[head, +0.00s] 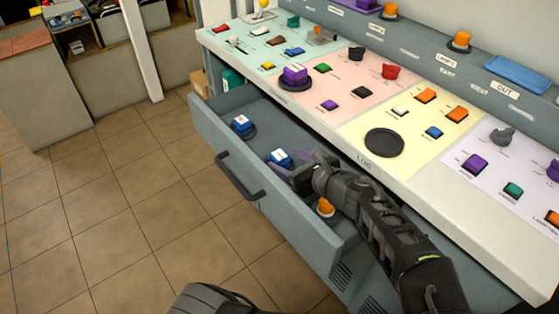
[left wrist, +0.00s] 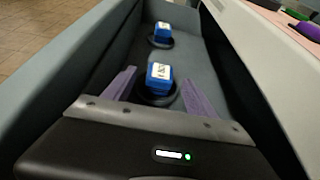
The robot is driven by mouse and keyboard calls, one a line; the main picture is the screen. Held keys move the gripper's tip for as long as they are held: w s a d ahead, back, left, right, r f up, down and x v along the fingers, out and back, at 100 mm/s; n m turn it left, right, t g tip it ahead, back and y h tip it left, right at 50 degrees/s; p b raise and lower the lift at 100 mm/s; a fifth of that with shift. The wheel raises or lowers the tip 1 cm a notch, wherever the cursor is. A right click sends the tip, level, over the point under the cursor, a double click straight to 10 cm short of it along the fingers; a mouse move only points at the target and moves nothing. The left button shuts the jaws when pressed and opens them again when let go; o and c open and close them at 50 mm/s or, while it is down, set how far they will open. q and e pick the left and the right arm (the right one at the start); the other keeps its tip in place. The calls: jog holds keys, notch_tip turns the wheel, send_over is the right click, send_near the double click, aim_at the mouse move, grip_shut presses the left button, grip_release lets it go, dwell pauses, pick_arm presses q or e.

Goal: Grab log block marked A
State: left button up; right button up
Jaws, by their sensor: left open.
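Two blue blocks with white labels sit on dark round bases in the open drawer (head: 222,111). The nearer blue block (head: 280,158) is right beside my left gripper (head: 285,168), which reaches down into the drawer. In the left wrist view the nearer block (left wrist: 159,79) shows between the open purple fingers (left wrist: 159,88), with no clear contact. The farther blue block (head: 241,123) is beyond it and also shows in the left wrist view (left wrist: 162,34). The labels are too small to read, so I cannot tell which is marked A. My right gripper is not in view.
An orange piece (head: 325,207) sits in the drawer under my left arm. The drawer front has a dark handle (head: 240,178). The console top (head: 300,100) overhangs the drawer's back and carries several coloured blocks and a black disc (head: 384,143). Tiled floor at left is clear.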

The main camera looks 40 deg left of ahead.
aim_at(274, 153)
pick_arm(q)
jog(key=shift+x, duration=1.25)
jog(key=shift+a, duration=0.1)
jog(key=b+x, duration=0.1)
jog(key=x, duration=0.4)
jog(key=shift+c, duration=0.4)
jog(key=shift+r, duration=0.1)
grip_shut()
